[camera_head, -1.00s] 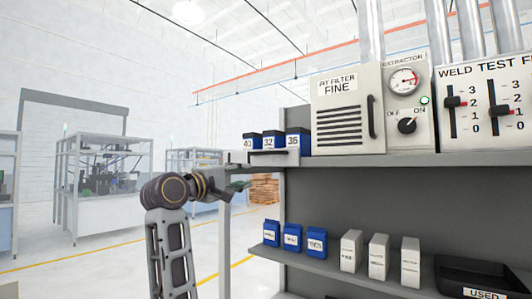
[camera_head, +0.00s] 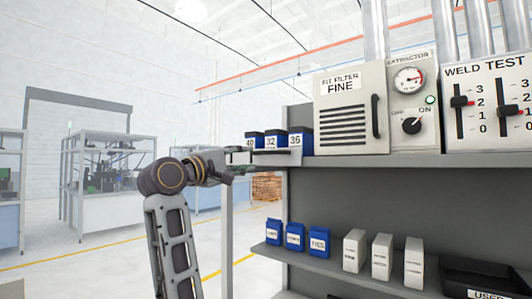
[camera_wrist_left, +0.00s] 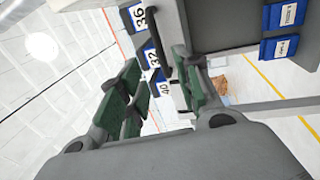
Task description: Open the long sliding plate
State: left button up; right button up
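A light grey plate (camera_head: 291,159) sits at the left end of the upper shelf, in front of the blue boxes; I take it to be the long sliding plate. Its dark bar handle (camera_wrist_left: 163,42) shows in the left wrist view, partly hidden by the gripper in the head view. My left gripper (camera_head: 250,163) is in front of the plate's left part. In the left wrist view its green-padded fingers (camera_wrist_left: 158,78) are apart, with the handle just beyond and between the tips, nearer the right finger. I cannot tell if they touch. My right gripper is out of view.
Blue numbered boxes (camera_head: 275,139) stand just behind the plate. A filter cabinet (camera_head: 346,108) with its own upright handle is to the right. Small blue (camera_head: 295,237) and white boxes (camera_head: 383,256) fill the lower shelf. Open floor lies to the left.

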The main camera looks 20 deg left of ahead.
aim_at(265, 153)
pick_arm(q)
jog(key=p+x, duration=0.3)
jog(key=x, duration=0.7)
jog(key=shift+r, duration=0.1)
jog(key=shift+p+x, duration=0.45)
jog(key=shift+x, duration=0.45)
grip_shut()
